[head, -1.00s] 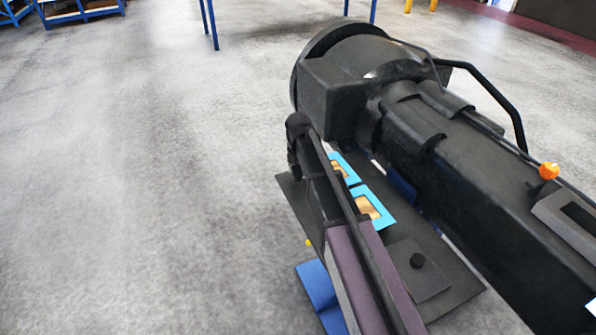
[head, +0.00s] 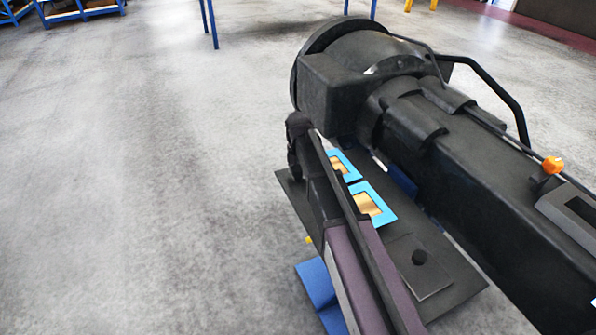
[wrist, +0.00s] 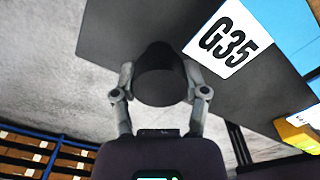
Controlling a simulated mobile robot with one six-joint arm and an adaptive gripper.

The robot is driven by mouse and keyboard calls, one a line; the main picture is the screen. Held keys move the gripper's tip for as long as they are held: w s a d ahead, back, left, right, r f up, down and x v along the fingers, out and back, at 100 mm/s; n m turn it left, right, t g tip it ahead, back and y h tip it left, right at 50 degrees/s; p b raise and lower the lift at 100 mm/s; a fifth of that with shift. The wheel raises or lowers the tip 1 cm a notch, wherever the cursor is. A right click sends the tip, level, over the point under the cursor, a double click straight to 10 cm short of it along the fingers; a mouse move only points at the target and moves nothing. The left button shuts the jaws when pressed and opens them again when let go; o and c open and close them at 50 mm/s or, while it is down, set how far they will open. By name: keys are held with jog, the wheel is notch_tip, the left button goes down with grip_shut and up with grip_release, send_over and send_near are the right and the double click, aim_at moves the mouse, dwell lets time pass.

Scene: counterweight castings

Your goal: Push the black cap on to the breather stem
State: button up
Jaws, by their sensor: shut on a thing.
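In the wrist view, my gripper (wrist: 160,82) is shut on the black cap (wrist: 161,76), one finger on each side of it. The cap is above or against a dark flat surface. I cannot tell whether it touches that surface, and no stem shows below it.
A dark board (head: 455,292) carries blue-framed panels (head: 379,196). Blue supports (head: 318,285) show below the board. Open grey floor (head: 150,200) lies to the left.

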aim_at(298, 168)
jog(key=shift+f+b, duration=0.4)
jog(key=shift+f, duration=0.1)
jog(key=o, duration=1)
jog(key=shift+o, duration=0.2)
jog(key=shift+r, duration=0.2)
notch_tip(298, 168, up, 9)
jog(key=p, duration=0.9)
jog(key=shift+s+r, duration=0.1)
jog(key=s+f+b, duration=0.2)
jog(key=s, duration=0.6)
jog(key=s+f+b, duration=0.2)
jog(key=s, duration=0.6)
jog(key=shift+a+f, duration=0.2)
jog(key=shift+f, duration=0.1)
jog(key=shift+d, duration=0.1)
